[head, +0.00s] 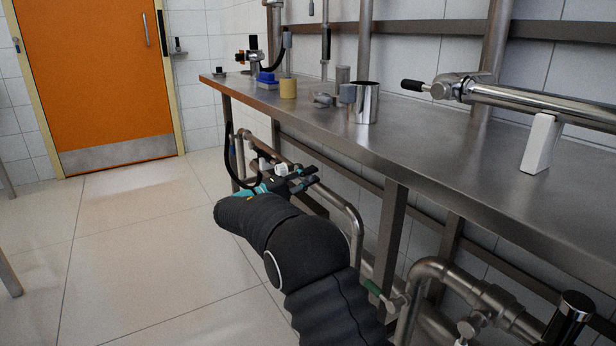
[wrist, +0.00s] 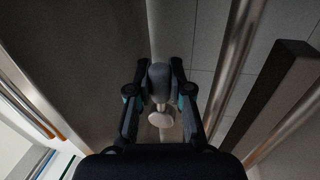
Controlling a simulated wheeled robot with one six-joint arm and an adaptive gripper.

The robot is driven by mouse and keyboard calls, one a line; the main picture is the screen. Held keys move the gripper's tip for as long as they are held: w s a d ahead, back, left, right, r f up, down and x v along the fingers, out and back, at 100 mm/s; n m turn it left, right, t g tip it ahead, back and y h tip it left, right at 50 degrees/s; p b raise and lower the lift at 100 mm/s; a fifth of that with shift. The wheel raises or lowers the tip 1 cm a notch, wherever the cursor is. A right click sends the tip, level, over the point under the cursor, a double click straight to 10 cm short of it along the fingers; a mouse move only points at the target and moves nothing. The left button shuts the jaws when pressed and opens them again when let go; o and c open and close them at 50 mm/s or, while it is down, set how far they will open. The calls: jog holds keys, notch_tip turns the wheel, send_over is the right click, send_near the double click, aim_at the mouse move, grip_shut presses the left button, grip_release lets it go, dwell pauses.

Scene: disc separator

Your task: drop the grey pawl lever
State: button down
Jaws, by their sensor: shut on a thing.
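My gripper (head: 299,179) is in front of the steel bench, lower than its top, beside the pipework. In the wrist view my gripper (wrist: 157,92) has its two dark fingers closed on a grey piece, which I take to be the grey pawl lever (wrist: 158,76). A rounded grey end shows between the fingertips, with a pale disc-shaped end (wrist: 160,119) on the palm side. In the head view a small pale part of the lever (head: 281,169) shows at the gripper; the rest is hidden by the fingers.
Tiled floor (head: 130,260) is clear at left, before an orange door (head: 95,75).

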jog(key=shift+f, duration=0.1)
jog(key=c, duration=1.1)
grip_release()
jog(key=shift+o, duration=0.2)
jog(key=v, duration=1.2)
